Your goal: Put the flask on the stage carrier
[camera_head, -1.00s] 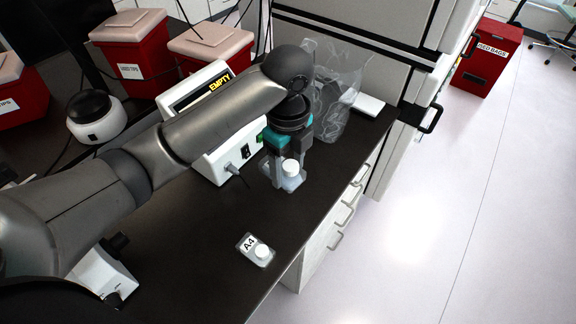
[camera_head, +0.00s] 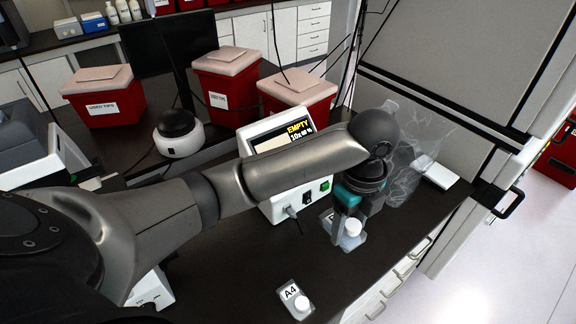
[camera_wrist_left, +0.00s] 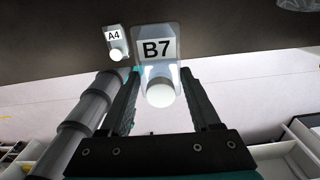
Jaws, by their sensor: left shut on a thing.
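My left gripper (camera_head: 345,222) is shut on a clear flask (camera_head: 352,240) with a white cap, beside the front of the white instrument and over the black bench. In the left wrist view this flask (camera_wrist_left: 157,51) carries the label B7 and sits between the fingers of my left gripper (camera_wrist_left: 160,78). A second clear flask, labelled A4 (camera_head: 294,297), lies on the bench nearer the front edge; it also shows in the left wrist view (camera_wrist_left: 116,42). I cannot pick out the stage carrier. My right gripper is not in view.
The white instrument (camera_head: 272,205) has a screen reading EMPTY. A clear crumpled bag (camera_head: 418,150) and a white slab (camera_head: 437,173) stand behind the gripper. Red bins (camera_head: 222,95) and a white round device (camera_head: 180,138) are farther back. The bench (camera_head: 235,270) is clear around the A4 flask.

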